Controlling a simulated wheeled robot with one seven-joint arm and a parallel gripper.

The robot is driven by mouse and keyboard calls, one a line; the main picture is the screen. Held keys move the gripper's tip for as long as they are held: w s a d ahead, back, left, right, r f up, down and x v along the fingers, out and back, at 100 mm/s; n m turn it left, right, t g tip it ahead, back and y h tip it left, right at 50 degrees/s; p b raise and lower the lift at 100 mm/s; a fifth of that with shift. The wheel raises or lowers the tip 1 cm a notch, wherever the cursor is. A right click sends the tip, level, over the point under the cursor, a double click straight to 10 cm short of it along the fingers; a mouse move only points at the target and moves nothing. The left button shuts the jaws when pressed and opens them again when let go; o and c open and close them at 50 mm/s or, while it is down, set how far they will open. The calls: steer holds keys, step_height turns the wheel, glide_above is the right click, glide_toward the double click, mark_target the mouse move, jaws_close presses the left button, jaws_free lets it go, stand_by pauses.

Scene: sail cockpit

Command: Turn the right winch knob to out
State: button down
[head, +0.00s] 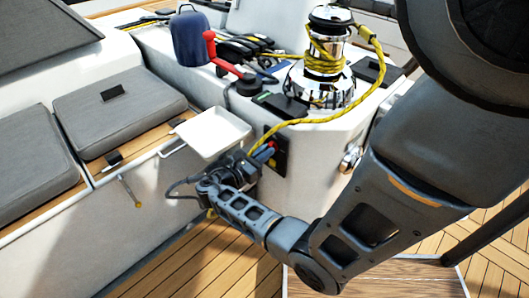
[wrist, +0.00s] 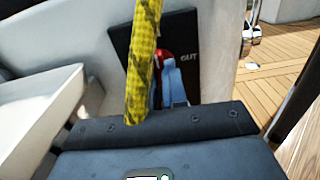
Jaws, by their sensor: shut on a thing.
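The right winch knob shows as a small red part (head: 271,146) on a black panel (head: 280,158) on the side of the white winch base. In the wrist view the red knob (wrist: 164,54) sits on the black panel (wrist: 125,45), left of the label "OUT". My gripper (wrist: 172,82) has its blue-grey fingers at the knob and is shut on it; it also shows in the head view (head: 262,153). The fingers and a yellow rope (wrist: 143,60) hide much of the knob, so its pointing direction cannot be told.
The yellow rope (head: 345,115) runs from the chrome winch (head: 322,75) down past the panel and across the wrist view. A white tray (head: 213,131) juts out left of my gripper. A blue winch cover with a red handle (head: 215,50) stands above. Grey cushions (head: 120,110) lie left.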

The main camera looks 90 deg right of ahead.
steer(key=shift+a+f+m+b, duration=0.1)
steer(key=shift+m+b, duration=1.45)
steer(key=shift+m, duration=2.8)
steer(key=shift+f+m+b, duration=0.1)
steer(key=shift+m+b, duration=1.4)
steer(key=shift+m, duration=2.85)
steer(key=shift+r, duration=0.1)
steer(key=c, duration=1.2)
jaws_free()
steer(key=shift+o, duration=0.2)
steer(key=v, duration=0.7)
steer(key=shift+w+a, duration=0.25)
